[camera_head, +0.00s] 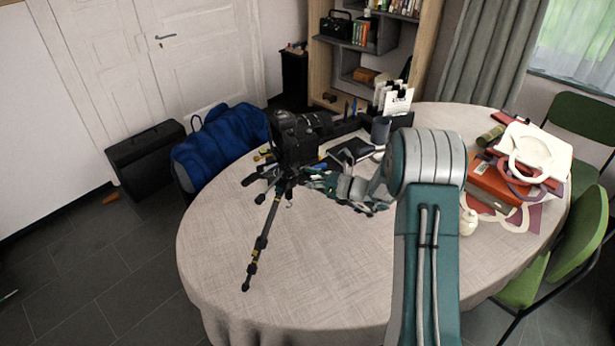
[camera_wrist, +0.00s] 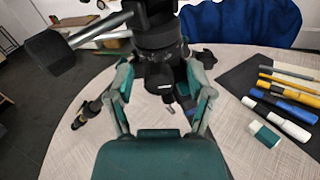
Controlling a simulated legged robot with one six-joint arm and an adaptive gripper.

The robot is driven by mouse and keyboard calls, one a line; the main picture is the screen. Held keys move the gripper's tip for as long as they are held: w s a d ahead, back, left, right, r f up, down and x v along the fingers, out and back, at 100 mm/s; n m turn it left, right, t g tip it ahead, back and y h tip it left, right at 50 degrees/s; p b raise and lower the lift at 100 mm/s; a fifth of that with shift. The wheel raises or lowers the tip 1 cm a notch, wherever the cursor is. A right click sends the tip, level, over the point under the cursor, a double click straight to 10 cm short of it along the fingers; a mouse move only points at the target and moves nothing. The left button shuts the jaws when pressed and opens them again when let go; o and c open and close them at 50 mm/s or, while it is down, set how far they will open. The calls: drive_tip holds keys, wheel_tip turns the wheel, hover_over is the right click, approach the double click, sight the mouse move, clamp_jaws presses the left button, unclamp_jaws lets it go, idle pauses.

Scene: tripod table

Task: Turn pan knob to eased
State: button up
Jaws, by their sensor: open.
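A small black tripod (camera_head: 263,240) stands on the round table and carries a black camera (camera_head: 297,140). In the wrist view the dark tripod head (camera_wrist: 156,35) rises at the top centre, with a handle ending in a black grip (camera_wrist: 48,50) to the left. A dark knob-like part (camera_wrist: 160,76), apparently the pan knob, sits below the head between my fingers. My gripper (camera_wrist: 161,72) is open, one finger on each side of this part, and I cannot tell whether either touches it. In the head view my gripper (camera_head: 313,182) reaches the tripod from the right and is partly hidden.
Pens and markers (camera_wrist: 285,98) and an eraser (camera_wrist: 265,134) lie on the table (camera_wrist: 80,155) right of the tripod in the wrist view. Books (camera_head: 490,183) and a bag (camera_head: 537,150) lie at the table's right. The table's front is clear.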

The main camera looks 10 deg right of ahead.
clamp_jaws()
drive_tip(key=n, duration=0.4)
drive_tip(key=shift+n, duration=2.3)
unclamp_jaws()
